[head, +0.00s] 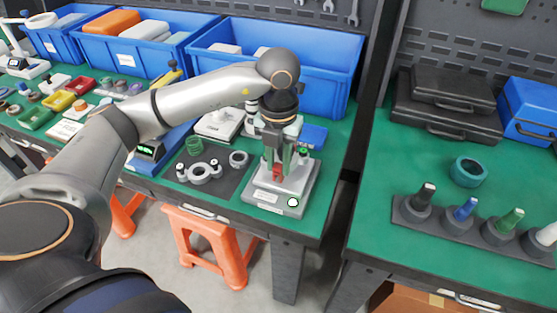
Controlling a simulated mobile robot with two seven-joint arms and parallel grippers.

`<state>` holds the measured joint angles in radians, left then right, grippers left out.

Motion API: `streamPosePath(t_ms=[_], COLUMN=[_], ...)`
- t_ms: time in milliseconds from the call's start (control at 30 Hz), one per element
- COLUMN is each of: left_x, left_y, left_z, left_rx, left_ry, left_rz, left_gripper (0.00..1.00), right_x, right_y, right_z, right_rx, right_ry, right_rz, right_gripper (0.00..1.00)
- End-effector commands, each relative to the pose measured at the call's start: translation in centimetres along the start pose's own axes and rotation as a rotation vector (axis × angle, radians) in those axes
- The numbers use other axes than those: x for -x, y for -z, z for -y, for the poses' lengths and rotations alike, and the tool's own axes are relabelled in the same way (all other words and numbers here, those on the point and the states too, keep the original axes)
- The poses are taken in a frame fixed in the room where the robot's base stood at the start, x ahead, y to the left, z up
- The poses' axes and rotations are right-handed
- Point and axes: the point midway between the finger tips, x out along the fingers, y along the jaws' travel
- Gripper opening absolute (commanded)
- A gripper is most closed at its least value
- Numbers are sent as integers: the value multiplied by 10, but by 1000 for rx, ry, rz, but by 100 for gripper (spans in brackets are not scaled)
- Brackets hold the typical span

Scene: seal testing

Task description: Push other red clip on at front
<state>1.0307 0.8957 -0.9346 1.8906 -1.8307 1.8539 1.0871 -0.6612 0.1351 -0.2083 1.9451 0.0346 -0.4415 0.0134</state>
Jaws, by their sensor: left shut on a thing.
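My left gripper (284,168) points down over the test fixture at the front right corner of the left table. It is shut on a small red clip (277,174), which shows low between its fingers. The fixture has a light grey base (271,204) with a label and a round white button at its front. The gripper hides much of the fixture's upper part, and I cannot tell whether the clip is seated on it. I make out no second red clip. My right gripper is not in view.
Left of the fixture, a dark mat (229,178) holds metal rings and a green coil. Blue bins (330,84) line the table's back. A gap separates this table from the right one, which bears black cases (446,110) and a rack of bottles (470,226). An orange stool (205,232) stands below.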

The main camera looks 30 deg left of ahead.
Motion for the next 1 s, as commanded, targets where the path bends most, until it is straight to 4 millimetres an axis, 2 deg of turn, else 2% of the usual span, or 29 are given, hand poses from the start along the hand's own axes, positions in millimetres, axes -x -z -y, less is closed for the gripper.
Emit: streamPosePath(t_ms=[767, 800, 1000], left_x=[-14, -13, -13], left_y=[0, 0, 0], left_z=[0, 0, 0], left_rx=[0, 0, 0], left_ry=[-1, -1, -1], left_rz=[-1, -1, 0], left_gripper=[0, 30, 53], right_x=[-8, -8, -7], right_y=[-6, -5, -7], right_z=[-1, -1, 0], right_rx=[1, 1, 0], right_ry=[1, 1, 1], right_rz=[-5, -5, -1], right_gripper=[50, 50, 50])
